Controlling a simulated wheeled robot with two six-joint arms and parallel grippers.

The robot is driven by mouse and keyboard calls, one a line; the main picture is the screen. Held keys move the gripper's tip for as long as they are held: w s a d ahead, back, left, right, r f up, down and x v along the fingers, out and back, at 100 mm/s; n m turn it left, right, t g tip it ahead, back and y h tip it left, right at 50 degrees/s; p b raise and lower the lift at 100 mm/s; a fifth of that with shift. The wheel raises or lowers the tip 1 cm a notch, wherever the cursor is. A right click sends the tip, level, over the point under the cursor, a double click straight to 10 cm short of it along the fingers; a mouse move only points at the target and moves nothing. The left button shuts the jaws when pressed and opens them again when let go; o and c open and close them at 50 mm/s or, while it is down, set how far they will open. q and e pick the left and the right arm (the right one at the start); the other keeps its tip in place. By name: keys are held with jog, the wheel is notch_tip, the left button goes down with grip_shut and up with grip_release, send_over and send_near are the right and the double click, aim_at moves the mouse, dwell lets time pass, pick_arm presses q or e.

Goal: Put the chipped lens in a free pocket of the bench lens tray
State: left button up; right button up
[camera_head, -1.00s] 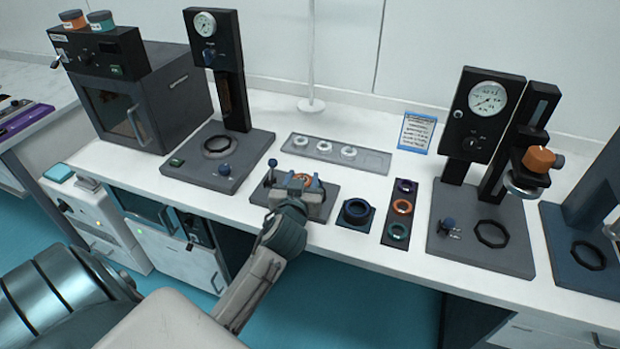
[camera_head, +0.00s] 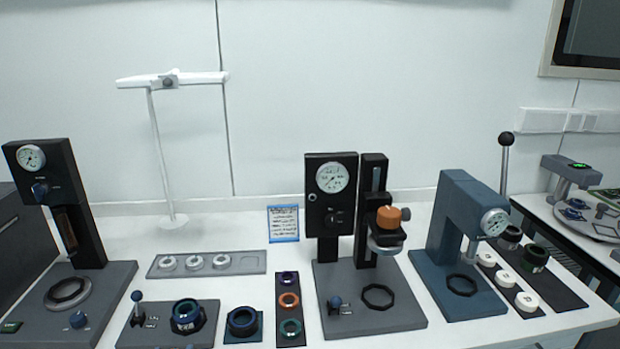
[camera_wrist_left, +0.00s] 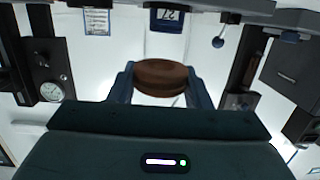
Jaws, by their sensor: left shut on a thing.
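My left gripper (camera_wrist_left: 160,88) is shut on a brown round disc (camera_wrist_left: 160,73), seen in the left wrist view. The disc may be the chipped lens; no chip shows. The bench lens tray, a long grey tray (camera_head: 238,271), lies on the bench in the head view. Neither gripper shows in the head view. The held disc appears clear of the bench.
A lever fixture (camera_head: 140,327) with a dark ring mount (camera_head: 187,316) stands in front of the tray. A dark ring holder (camera_head: 242,323) and a strip of coloured rings (camera_head: 289,318) are to its right. Tall gauge stands (camera_head: 335,215) rise beside it. A lamp stand (camera_head: 160,150) stands behind.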

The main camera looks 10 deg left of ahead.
pick_arm(q)
jog(key=w+d+f+m+h, duration=0.1)
jog(key=d+f+m+h, duration=0.2)
jog(key=d, duration=0.7)
jog(key=shift+w+d+t+h, duration=0.2)
jog(key=shift+t+h, duration=0.1)
jog(key=shift+h, duration=0.4)
jog(key=s+a+r+n+y, duration=0.1)
jog(key=a+r+n+y, duration=0.1)
jog(key=a, duration=0.5)
jog(key=s+a+r+n+g+y, duration=0.1)
jog(key=a+r+n+y, duration=0.1)
jog(key=a+r+y, duration=0.2)
jog(key=a, duration=0.3)
jog(key=shift+s+n+g+y, duration=0.15)
jog(key=shift+n+g+y, duration=0.15)
jog(key=shift+y, duration=0.1)
